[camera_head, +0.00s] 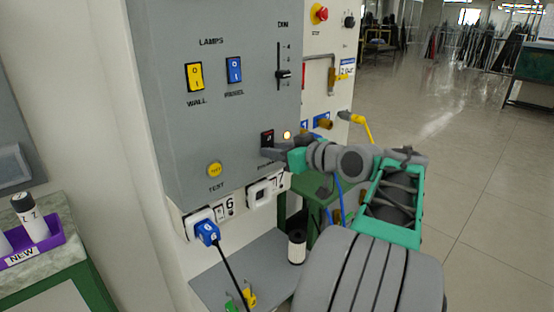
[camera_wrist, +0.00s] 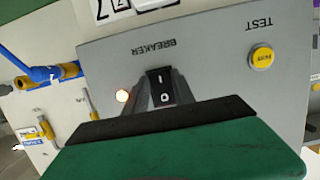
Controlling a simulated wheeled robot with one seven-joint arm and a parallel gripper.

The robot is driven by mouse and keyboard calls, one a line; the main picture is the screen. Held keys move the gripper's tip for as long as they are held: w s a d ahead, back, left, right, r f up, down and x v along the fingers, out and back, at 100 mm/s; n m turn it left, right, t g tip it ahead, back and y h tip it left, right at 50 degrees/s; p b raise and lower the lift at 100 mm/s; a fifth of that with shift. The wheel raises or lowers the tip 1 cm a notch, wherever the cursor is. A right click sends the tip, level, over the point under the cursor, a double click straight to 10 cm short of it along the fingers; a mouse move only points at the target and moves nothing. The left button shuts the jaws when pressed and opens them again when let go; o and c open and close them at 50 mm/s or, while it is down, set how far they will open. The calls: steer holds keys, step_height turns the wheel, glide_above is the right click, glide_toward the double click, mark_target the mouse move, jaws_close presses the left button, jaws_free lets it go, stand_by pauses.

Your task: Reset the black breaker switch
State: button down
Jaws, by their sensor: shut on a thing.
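The black breaker switch (camera_head: 267,136) is a small rocker low on the right of the grey panel (camera_head: 215,120). In the wrist view the switch (camera_wrist: 159,86) shows white I and O marks, and the upside-down word BREAKER stands above it. My gripper (camera_head: 270,152) is at the panel, just below and over part of the switch in the head view. In the wrist view its grey fingers (camera_wrist: 160,96) stand one on each side of the switch, shut on it. A lit lamp (camera_head: 287,134) glows beside the switch. Exact finger contact is partly hidden.
A yellow TEST button (camera_head: 215,170) is lower left of the switch. Yellow WALL (camera_head: 195,76) and blue PANEL (camera_head: 234,70) rockers and a DIM slider (camera_head: 283,74) are above. A blue plug (camera_head: 207,232) sits below. Pipes and valves (camera_head: 334,75) are at right.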

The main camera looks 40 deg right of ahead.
steer(key=shift+f+t+b, duration=0.1)
steer(key=shift+t+b, duration=0.6)
steer(key=shift+b, duration=0.05)
steer(key=c, duration=1)
jaws_free()
steer(key=shift+c, duration=0.2)
steer(key=s+p, duration=0.5)
steer(key=s, duration=0.2)
steer(key=shift+s+d+r, duration=0.3)
steer(key=shift+d+r, duration=0.15)
